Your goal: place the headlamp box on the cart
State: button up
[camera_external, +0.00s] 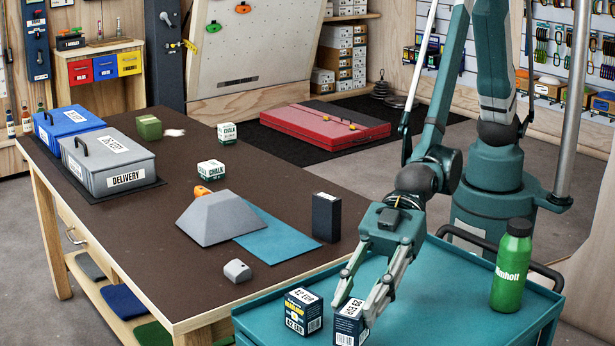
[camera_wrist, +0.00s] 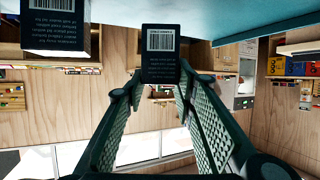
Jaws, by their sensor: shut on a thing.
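The headlamp box (camera_external: 349,324), a small dark navy box with a white price label on top, is between the fingers of my gripper (camera_external: 353,308) at the near side of the teal cart (camera_external: 430,300). My gripper points down and is shut on it. In the wrist view the box (camera_wrist: 160,55) shows its barcode side between the fingertips (camera_wrist: 158,82). I cannot tell whether its bottom touches the cart top. A similar navy box (camera_external: 303,312) with a 42 EUR label stands just left of it, apart; it also shows in the wrist view (camera_wrist: 55,30).
A green bottle (camera_external: 512,265) stands on the cart's right side. The cart's middle is clear. The brown table (camera_external: 130,220) beside it holds a black box (camera_external: 326,217), a grey wedge (camera_external: 222,218), a blue mat (camera_external: 275,235) and a grey delivery bin (camera_external: 108,160).

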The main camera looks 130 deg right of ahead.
jog(key=shift+f+b, duration=0.35)
jog(key=shift+f, duration=1.25)
jog(key=shift+f, duration=0.15)
jog(key=o, duration=0.9)
jog(key=shift+s+r, duration=0.1)
jog(key=shift+r, duration=0.1)
jog(key=shift+p+v, duration=1.05)
jog(key=shift+v, duration=4.9)
jog(key=shift+d, duration=0.1)
jog(key=shift+d+r, duration=0.1)
